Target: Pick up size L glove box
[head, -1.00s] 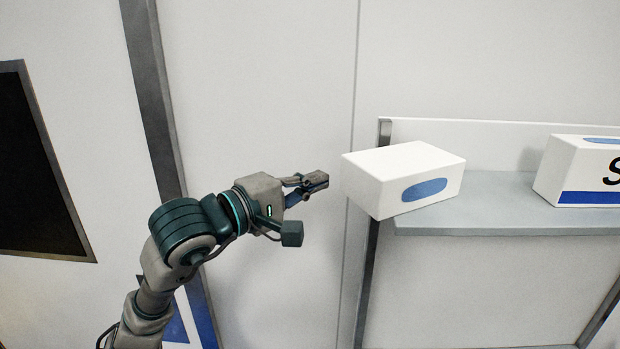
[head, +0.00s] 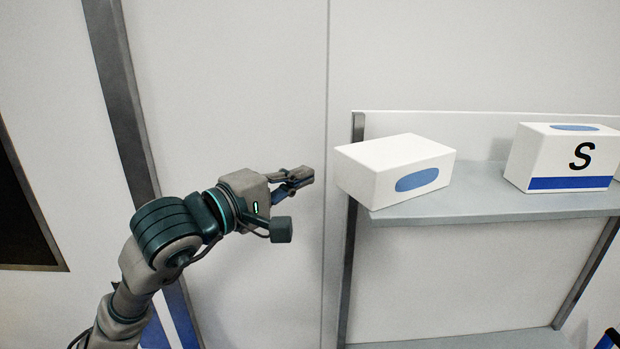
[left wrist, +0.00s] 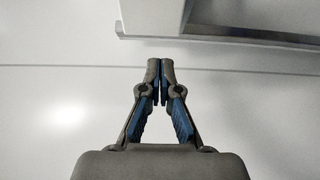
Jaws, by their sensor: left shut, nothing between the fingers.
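A white glove box (head: 395,170) with a blue oval on its near side lies at the left end of the upper shelf. Its left end juts out past the shelf edge, and no size letter shows on it. My left gripper (head: 308,175) is shut and empty, just left of this box and apart from it. In the left wrist view the fingertips (left wrist: 160,68) are together. A second white box (head: 562,158), marked S with a blue stripe, stands farther right on the shelf. My right gripper is not in view.
The grey upper shelf (head: 480,198) has bare space between the two boxes. A lower shelf (head: 480,341) shows at the bottom. The shelf's metal upright (head: 348,270) stands below the left box. A pale wall is behind my arm.

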